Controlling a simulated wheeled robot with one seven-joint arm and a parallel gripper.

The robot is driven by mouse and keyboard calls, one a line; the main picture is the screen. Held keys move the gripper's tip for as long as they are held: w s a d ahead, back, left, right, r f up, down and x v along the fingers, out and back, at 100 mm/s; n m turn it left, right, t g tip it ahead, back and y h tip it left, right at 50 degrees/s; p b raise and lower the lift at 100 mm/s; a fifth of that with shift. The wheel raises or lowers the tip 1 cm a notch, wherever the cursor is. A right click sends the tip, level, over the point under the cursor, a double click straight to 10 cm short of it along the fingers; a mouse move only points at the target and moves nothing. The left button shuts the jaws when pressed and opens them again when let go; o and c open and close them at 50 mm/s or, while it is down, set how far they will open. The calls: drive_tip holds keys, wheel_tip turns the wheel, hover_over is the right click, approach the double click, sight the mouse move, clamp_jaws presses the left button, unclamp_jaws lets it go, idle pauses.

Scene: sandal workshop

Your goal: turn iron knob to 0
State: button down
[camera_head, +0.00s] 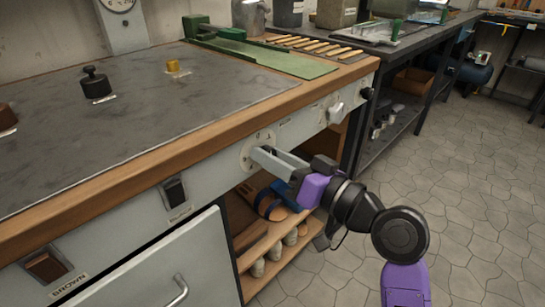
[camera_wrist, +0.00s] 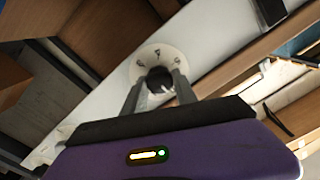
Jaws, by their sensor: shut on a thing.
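The iron knob sits on a pale round dial (camera_head: 247,146) on the grey front panel below the worktop edge. In the wrist view the knob (camera_wrist: 159,76) is dark and lies between my fingertips, in front of the dial face (camera_wrist: 160,58) with its small numerals. My gripper (camera_head: 265,155) reaches the dial from the right and is shut on the knob; it also shows in the wrist view (camera_wrist: 158,85). In the head view my fingers hide the knob. I cannot tell which numeral it points to.
Another knob (camera_head: 335,112) stands further right on the panel. Two switches, one dark (camera_head: 174,193) and one brown (camera_head: 46,266), are to the left. A cabinet door with a handle (camera_head: 179,291) is below. An open shelf with sandals (camera_head: 270,203) lies under the dial. Floor is clear at right.

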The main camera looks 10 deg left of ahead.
drive_tip(key=shift+f, duration=0.1)
drive_tip(key=c, duration=1)
unclamp_jaws()
drive_tip(key=shift+o, duration=0.2)
drive_tip(key=p+v, duration=0.1)
drive_tip(key=v, duration=0.6)
drive_tip(key=shift+s+d, duration=0.25)
drive_tip(key=shift+d, duration=0.05)
